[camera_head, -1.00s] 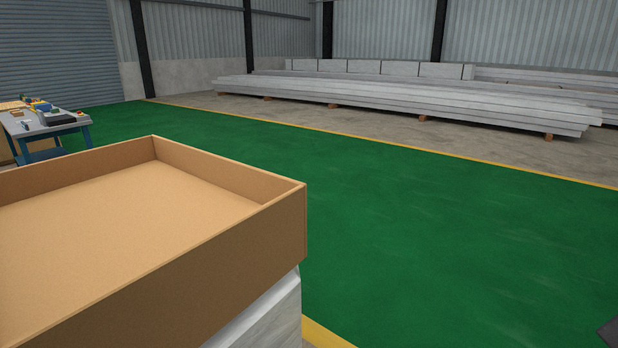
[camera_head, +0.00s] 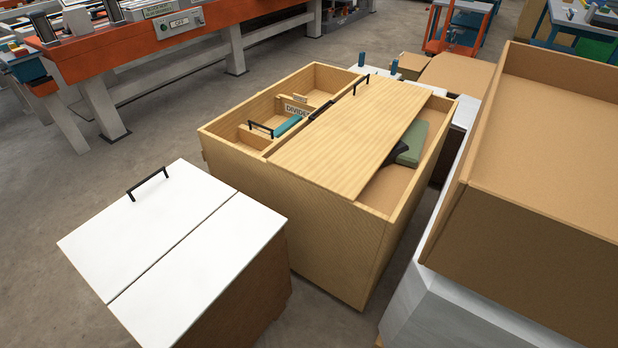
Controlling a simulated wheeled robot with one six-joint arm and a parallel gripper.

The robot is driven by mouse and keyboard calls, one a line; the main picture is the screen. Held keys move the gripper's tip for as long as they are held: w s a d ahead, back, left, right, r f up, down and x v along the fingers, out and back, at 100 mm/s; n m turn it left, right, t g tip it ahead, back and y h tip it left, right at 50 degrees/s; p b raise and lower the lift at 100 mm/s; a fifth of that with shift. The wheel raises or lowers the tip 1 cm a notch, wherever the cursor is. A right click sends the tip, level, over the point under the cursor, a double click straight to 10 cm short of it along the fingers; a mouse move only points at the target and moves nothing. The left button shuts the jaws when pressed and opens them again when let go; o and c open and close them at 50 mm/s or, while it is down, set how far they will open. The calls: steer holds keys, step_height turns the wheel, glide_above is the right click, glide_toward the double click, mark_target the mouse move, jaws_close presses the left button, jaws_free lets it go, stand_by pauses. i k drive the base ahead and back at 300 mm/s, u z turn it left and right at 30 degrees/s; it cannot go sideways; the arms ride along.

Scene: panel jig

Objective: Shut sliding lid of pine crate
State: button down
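The pine crate (camera_head: 320,238) stands on the floor in the middle of the head view. A gap along the lid's right side shows a green item (camera_head: 411,145) and a dark item (camera_head: 392,160) inside. The left compartment is uncovered and holds a teal item (camera_head: 287,126), a label reading "DIVIDE" and another black handle (camera_head: 260,129). My gripper is not in view.
A white-topped box (camera_head: 180,250) with a black handle stands close at the crate's left. A large open cardboard box (camera_head: 540,200) on a pale support is close at its right. An orange machine bench (camera_head: 200,40) is behind left. Grey floor (camera_head: 150,145) is free between bench and crate.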

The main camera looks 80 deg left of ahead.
mark_target(339, 153)
steer(key=u, duration=1.3)
steer(key=i, duration=0.85)
steer(key=u, duration=1.3)
